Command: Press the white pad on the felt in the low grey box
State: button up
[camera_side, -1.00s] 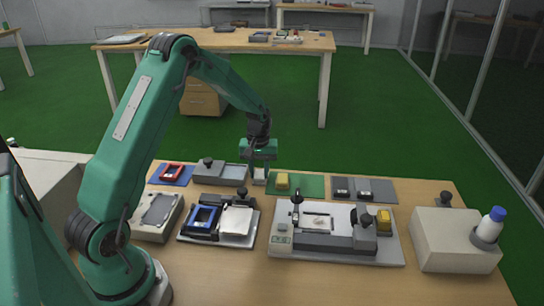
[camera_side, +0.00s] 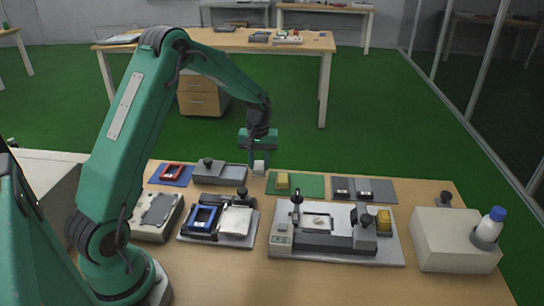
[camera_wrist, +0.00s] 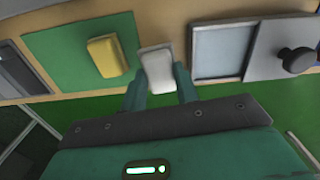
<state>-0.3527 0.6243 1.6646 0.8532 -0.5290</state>
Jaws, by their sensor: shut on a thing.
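The white pad (camera_side: 259,167) is between the fingertips of my gripper (camera_side: 259,159), which is shut on it. In the wrist view the pad (camera_wrist: 155,68) sits between my gripper's two green fingers (camera_wrist: 160,86). The low grey box (camera_side: 199,176) is left of the pad in the side view, with a pale grey-blue surface inside (camera_side: 233,171). In the wrist view the box (camera_wrist: 255,60) is to the right, its pale inside (camera_wrist: 220,50) clear of the pad. A dark knob (camera_wrist: 299,60) stands on the box's covered end.
A yellow block (camera_side: 282,181) lies on a green mat (camera_side: 310,185) right of the pad. A red frame on a blue mat (camera_side: 180,180) is left of the box. Fixtures, including a blue frame (camera_side: 203,218) and a larger press-like device (camera_side: 330,238), stand nearer the camera.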

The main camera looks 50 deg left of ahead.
jog(key=shift+r, duration=0.75)
jog(key=s+a+r+m, duration=0.1)
jog(key=s+a+r, duration=0.5)
jog(key=shift+s+r, duration=0.15)
jog(key=shift+r, duration=0.05)
jog(key=shift+f, duration=0.1)
jog(key=shift+f, duration=1.4)
jog(key=shift+f, duration=0.15)
send_over(233, 172)
jog(key=shift+s+f, duration=0.1)
jog(key=shift+f, duration=2.25)
